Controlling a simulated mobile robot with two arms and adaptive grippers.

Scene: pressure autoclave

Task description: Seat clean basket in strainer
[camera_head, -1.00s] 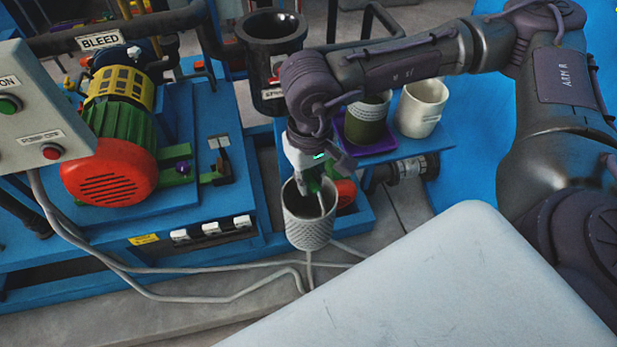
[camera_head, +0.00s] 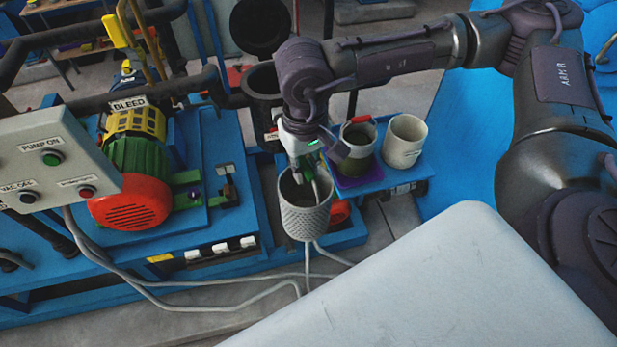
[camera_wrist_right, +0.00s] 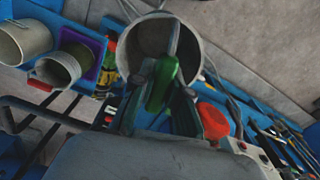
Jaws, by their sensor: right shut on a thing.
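A grey mesh basket (camera_head: 304,215) hangs upright from my right gripper (camera_head: 310,172), clear of the floor. My right gripper is shut on its green handle. The right wrist view shows the green handle (camera_wrist_right: 162,85) between the fingers and the open basket mouth (camera_wrist_right: 130,48) below. The black strainer body (camera_head: 262,84) stands behind and left of the gripper, partly covered by my right arm. Its round dark lid (camera_head: 262,27) is raised behind it, so the top looks open; its inside is hidden. My left gripper is not in view.
A second basket (camera_head: 362,163) with a red handle stands on a purple tray (camera_head: 362,185), beside a white container (camera_head: 403,142). A green and red pump motor (camera_head: 135,180) and a control box (camera_head: 55,165) are at left. A pale surface (camera_head: 440,280) fills the lower right.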

